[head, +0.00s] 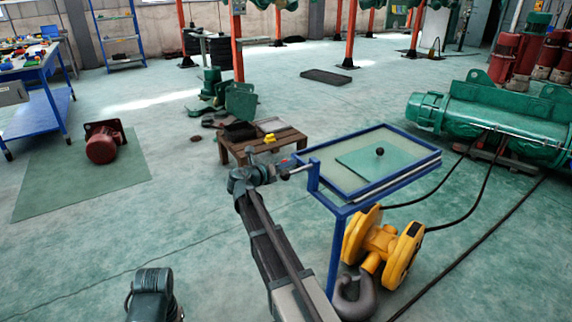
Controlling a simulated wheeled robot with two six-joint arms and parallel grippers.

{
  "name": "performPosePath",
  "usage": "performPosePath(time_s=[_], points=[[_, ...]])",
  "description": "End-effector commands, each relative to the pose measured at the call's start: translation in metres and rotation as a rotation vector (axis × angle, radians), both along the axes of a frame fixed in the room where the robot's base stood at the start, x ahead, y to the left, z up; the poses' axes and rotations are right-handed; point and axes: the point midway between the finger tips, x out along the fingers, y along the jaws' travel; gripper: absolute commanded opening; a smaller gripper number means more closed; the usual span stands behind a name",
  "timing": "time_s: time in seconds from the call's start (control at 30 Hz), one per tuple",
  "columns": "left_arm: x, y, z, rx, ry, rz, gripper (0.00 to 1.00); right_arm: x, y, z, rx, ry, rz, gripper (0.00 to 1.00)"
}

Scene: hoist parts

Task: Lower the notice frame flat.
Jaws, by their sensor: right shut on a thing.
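The notice frame (413,177) is a blue rectangular rim around a pale green, glassy panel, at right of centre in the head view. It looks close to level on a blue post. A smaller green pane with a dark round knob (380,152) shows within the rim. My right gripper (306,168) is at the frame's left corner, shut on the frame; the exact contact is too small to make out. A grey joint of my left arm (151,292) shows at the bottom left, and my left gripper is out of view.
A yellow blower-like machine (382,245) stands beside the post under the frame. A wooden pallet table (262,150) is just behind my right gripper. Dark cables cross the floor at right, near a large green hoist (490,122).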

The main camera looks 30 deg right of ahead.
Motion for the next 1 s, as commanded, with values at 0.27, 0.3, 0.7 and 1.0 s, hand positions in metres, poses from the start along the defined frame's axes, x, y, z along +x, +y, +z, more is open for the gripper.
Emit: performPosePath(time_s=[0.27,0.3,0.7,1.0], points=[[0.0,0.0,-0.0034,0.0,0.0,0.0,0.5,0.0035,0.0035,-0.0056,0.005,0.014,0.01,0.0],[0.0,0.0,-0.0035,0.0,0.0,0.0,0.5,0.0034,0.0034,-0.0058,0.005,0.014,0.01,0.0],[0.0,0.0001,-0.0038,0.0,0.0,0.0,0.5,0.0024,0.0032,-0.0062,0.006,0.014,0.008,0.64],[0.0,-0.0001,-0.0026,0.0,0.0,0.0,0.5,0.0004,0.0027,-0.0043,0.002,0.015,0.004,0.67]])
